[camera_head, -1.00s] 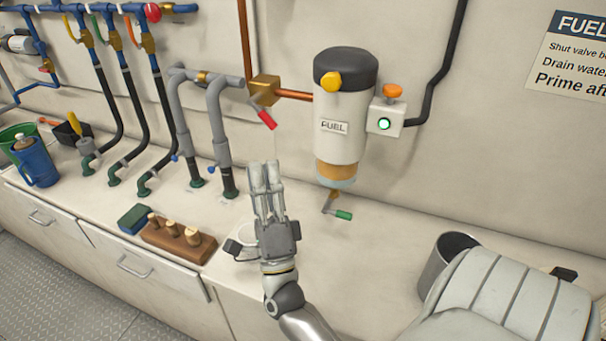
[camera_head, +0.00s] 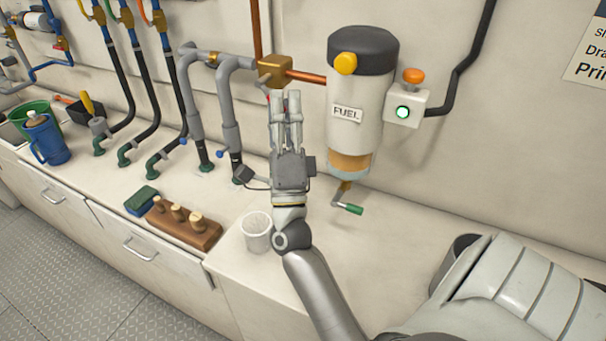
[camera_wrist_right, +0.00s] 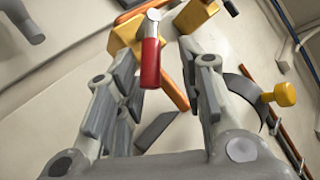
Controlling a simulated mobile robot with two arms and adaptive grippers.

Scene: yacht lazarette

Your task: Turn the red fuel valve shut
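The red fuel valve handle (camera_head: 268,98) hangs below a brass valve block (camera_head: 275,70) on the copper pipe; my fingers hide most of it in the head view. In the right wrist view, the red handle (camera_wrist_right: 150,62) points down from a silver pivot, in front of the brass block (camera_wrist_right: 195,15). My right gripper (camera_head: 286,95) points up at the valve. The right wrist view shows its fingers (camera_wrist_right: 165,65) apart, with the handle in the gap, nearer the left finger. Contact cannot be told. My left gripper is not in view.
The white fuel filter (camera_head: 358,100) with a green-handled drain (camera_head: 350,208) stands close right of my gripper. Grey pipes (camera_head: 228,110) rise close on the left. A light grey ribbed object (camera_head: 520,290) fills the lower right.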

